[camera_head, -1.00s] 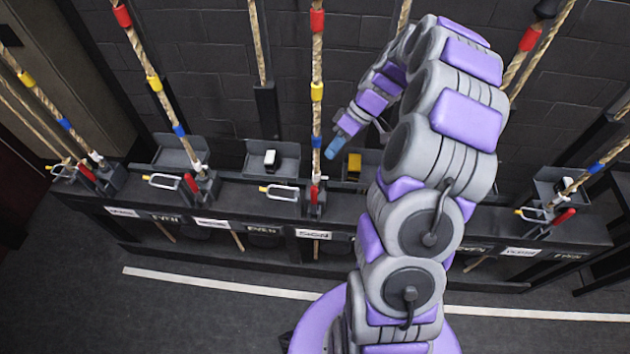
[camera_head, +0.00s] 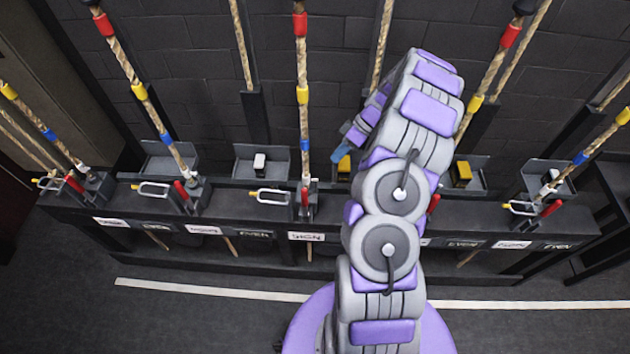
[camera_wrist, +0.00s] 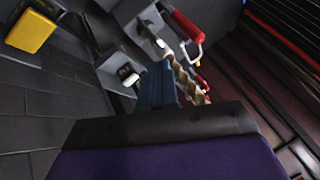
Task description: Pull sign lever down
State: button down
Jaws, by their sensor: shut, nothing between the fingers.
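The white SIGN label (camera_head: 306,236) is on the front of the long dark rack. Above it a red lever (camera_head: 305,197) stands upright beside the foot of a rope (camera_head: 303,120) with red, yellow and blue bands. My gripper (camera_head: 338,155) is shut and empty, to the right of that rope and higher in the picture than the lever, apart from it. In the wrist view my blue fingers (camera_wrist: 157,88) are together, in front of a rope (camera_wrist: 187,82). A red handle (camera_wrist: 187,27) with a metal loop shows beyond them; I cannot tell whether it is the SIGN lever.
The rack (camera_head: 270,210) carries several similar ropes, red levers and metal loops. A dark brick wall stands behind.

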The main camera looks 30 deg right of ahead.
aim_at(305, 204)
jog(key=shift+s+a+f+b, duration=0.15)
jog(key=shift+a+f+b, duration=0.15)
jog(key=shift+a+f, duration=1.15)
jog(key=shift+s+a+f+b, duration=0.1)
jog(key=shift+a+f+b, duration=0.25)
jog(key=shift+a+f, duration=1.1)
jog(key=shift+s+a+f+b, duration=0.15)
jog(key=shift+a+f+b, duration=0.15)
jog(key=shift+a+f, duration=1.15)
jog(key=shift+a+r, duration=0.35)
jog(key=shift+s, duration=0.15)
